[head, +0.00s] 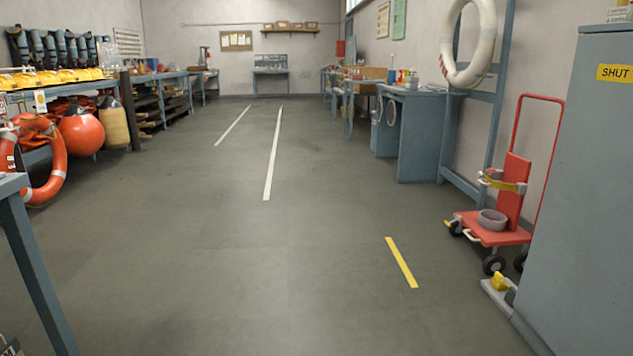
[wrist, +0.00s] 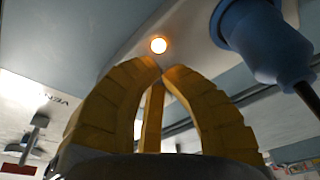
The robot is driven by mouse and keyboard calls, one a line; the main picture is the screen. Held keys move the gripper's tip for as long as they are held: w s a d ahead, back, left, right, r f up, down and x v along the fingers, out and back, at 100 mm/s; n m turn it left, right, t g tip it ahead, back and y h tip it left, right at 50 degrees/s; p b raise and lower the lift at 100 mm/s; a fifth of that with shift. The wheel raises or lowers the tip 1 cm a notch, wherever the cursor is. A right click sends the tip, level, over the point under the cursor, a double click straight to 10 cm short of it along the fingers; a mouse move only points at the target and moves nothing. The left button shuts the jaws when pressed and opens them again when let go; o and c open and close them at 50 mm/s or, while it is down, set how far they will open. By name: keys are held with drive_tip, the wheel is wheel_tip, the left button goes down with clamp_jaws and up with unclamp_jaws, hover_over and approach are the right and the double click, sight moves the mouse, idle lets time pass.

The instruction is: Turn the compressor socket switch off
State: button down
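Just beyond the tips, a round light (wrist: 158,45) glows orange on a pale grey panel (wrist: 135,30). To the right, a blue plug-like part (wrist: 262,40) with a dark cable or rod is attached by the panel. I cannot make out the switch itself; the fingers may hide it. Whether the tips touch the panel is unclear. The head view shows neither my gripper nor the socket.
In the wrist view, a metal T-shaped part (wrist: 36,128) stands at left near upside-down lettering. In the head view, a red hand truck (head: 505,215) and a grey cabinet (head: 590,190) stand at right, a loaded bench (head: 60,90) at left. The middle floor is clear.

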drive_tip(key=shift+w+r, duration=0.25)
drive_tip(key=shift+r, duration=0.4)
idle(0.5)
drive_tip(key=shift+s+r, duration=0.35)
drive_tip(key=shift+r, duration=0.1)
idle(0.3)
drive_tip(key=shift+s+d+r, duration=0.1)
drive_tip(key=shift+s+r, duration=0.2)
drive_tip(key=shift+r, duration=0.45)
drive_tip(key=shift+s+f, duration=0.2)
drive_tip(key=shift+s, duration=0.05)
idle(0.5)
